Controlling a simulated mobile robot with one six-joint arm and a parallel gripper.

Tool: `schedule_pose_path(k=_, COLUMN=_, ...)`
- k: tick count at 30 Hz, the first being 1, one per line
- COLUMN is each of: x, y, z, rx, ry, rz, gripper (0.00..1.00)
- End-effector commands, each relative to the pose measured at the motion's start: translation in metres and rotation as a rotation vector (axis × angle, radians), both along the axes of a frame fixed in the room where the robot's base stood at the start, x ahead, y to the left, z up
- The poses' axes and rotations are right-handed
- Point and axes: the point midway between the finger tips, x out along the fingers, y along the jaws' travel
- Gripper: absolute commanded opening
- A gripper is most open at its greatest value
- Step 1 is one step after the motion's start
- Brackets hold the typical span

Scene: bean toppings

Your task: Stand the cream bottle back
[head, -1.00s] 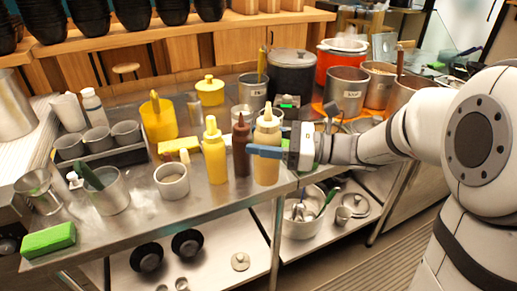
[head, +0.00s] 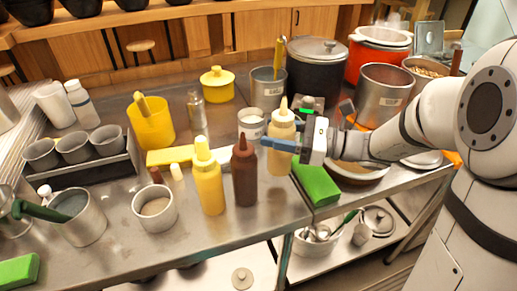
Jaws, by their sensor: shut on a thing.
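The cream bottle (head: 282,128), pale tan with a pointed nozzle, is upright in my gripper (head: 279,145). The blue fingers are shut around its middle, coming from the right. It appears behind and to the right of the brown bottle (head: 244,175). Whether its base touches the counter is hard to tell. A yellow bottle (head: 208,182) stands to the left of the brown one.
A green block (head: 316,184) lies on the steel counter (head: 225,228) just right of the cream bottle. A small white-rimmed pot (head: 251,124) is close on its left. Large pots, including a dark lidded one (head: 313,75), stand behind.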

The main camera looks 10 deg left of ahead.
Motion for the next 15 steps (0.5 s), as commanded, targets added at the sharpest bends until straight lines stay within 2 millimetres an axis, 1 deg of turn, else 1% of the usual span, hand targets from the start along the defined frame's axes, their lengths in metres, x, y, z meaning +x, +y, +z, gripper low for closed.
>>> schedule_pose_path(k=1, x=0.001, y=-0.002, z=-0.006, rx=0.0, ry=0.002, rz=-0.004, gripper=0.45)
schedule_pose_path(k=5, x=0.003, y=-0.005, z=-0.014, rx=0.0, ry=0.0, rz=-0.012, gripper=0.45)
schedule_pose_path(k=9, x=0.005, y=-0.008, z=-0.034, rx=0.0, ry=0.005, rz=-0.019, gripper=0.45)
schedule_pose_path(k=12, x=0.005, y=-0.009, z=-0.046, rx=0.0, ry=0.003, rz=-0.022, gripper=0.45)
schedule_pose_path(k=15, x=0.005, y=-0.01, z=-0.046, rx=-0.001, ry=-0.001, rz=-0.024, gripper=0.45)
